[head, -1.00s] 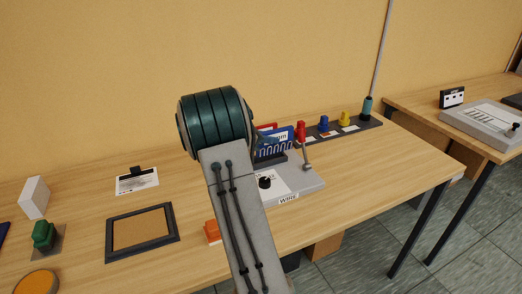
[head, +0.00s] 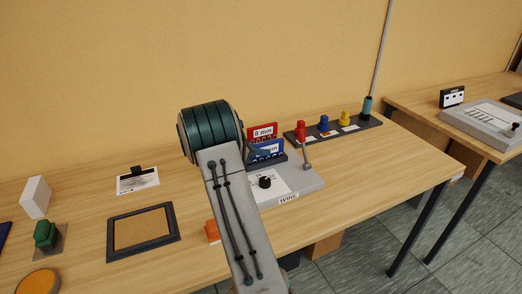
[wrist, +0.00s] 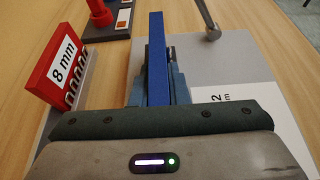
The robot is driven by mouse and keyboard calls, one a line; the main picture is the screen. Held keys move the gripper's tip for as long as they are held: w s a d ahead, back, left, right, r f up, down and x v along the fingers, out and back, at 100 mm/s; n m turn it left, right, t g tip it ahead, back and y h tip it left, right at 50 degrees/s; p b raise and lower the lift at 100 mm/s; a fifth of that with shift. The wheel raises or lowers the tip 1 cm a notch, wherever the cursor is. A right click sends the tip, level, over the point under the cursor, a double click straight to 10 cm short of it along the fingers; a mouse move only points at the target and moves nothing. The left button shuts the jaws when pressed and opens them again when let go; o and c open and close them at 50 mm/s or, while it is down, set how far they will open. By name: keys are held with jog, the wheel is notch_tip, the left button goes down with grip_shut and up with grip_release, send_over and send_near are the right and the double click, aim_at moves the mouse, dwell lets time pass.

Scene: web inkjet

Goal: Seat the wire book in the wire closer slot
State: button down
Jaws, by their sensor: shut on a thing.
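The blue wire book (head: 270,147) stands upright at the back of the grey wire closer (head: 311,184). In the wrist view the book (wrist: 157,50) is seen edge-on. My gripper (wrist: 158,78) is shut on it, with a finger on each side. The book's lower wire loops are hidden behind the dark slot wall (head: 268,161), so its lower part appears to be down in the slot. How deep it sits cannot be told. My arm hides the left side of the closer in the head view.
A red block marked 8 mm (head: 262,131) stands close behind the book, at left in the wrist view (wrist: 65,65). The closer's lever (head: 306,152) rises at its right. A dark rack (head: 334,132) with coloured knobs lies further back. A framed board (head: 143,227) lies left.

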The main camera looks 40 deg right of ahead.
jog(key=c, duration=1.4)
grip_release()
jog(key=shift+w+a+r, duration=0.1)
jog(key=shift+a+r, duration=0.05)
jog(key=shift+r, duration=0.05)
jog(key=v, duration=1.1)
jog(key=s+a+m+t+y, duration=0.3)
jog(key=s+a+m+y, duration=0.3)
jog(key=s+a, duration=0.6)
jog(key=s+a+r+m+t+y, duration=0.1)
jog(key=s+a+m+t+y, duration=0.1)
jog(key=s+a+m+y, duration=0.5)
jog(key=s+a+m, duration=0.2)
jog(key=s+a, duration=0.3)
jog(key=s, duration=0.5)
jog(key=shift+a+r+t, duration=0.25)
jog(key=shift+r+t, duration=0.05)
jog(key=shift+t, duration=0.1)
jog(key=shift+s, duration=0.1)
